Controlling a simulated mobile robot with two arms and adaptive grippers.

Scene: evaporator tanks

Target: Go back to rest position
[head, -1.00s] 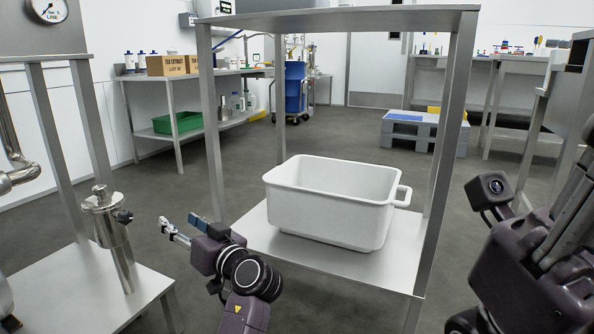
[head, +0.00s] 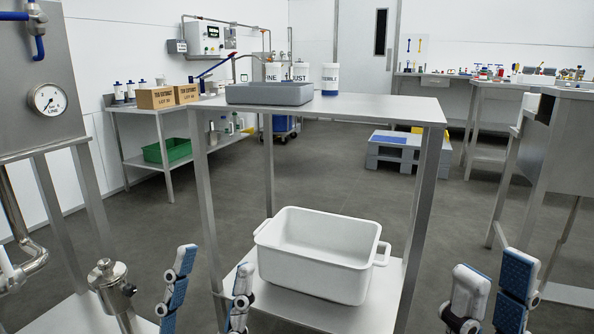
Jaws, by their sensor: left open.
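My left gripper (head: 214,262) shows at the bottom of the head view, left of centre. Its two fingers with blue pads point up and stand apart, with nothing between them. My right gripper (head: 495,268) shows at the bottom right, its fingers also pointing up and spread, with nothing seen between them. Both grippers are in front of the steel rack (head: 385,106), one towards each side. The arms behind the fingers are out of view.
A white bin (head: 315,265) stands on the rack's lower shelf. A grey tray (head: 268,94) and white labelled jars (head: 331,79) are on its top. A pressure gauge panel (head: 48,99) and a steel fitting (head: 108,275) are at left.

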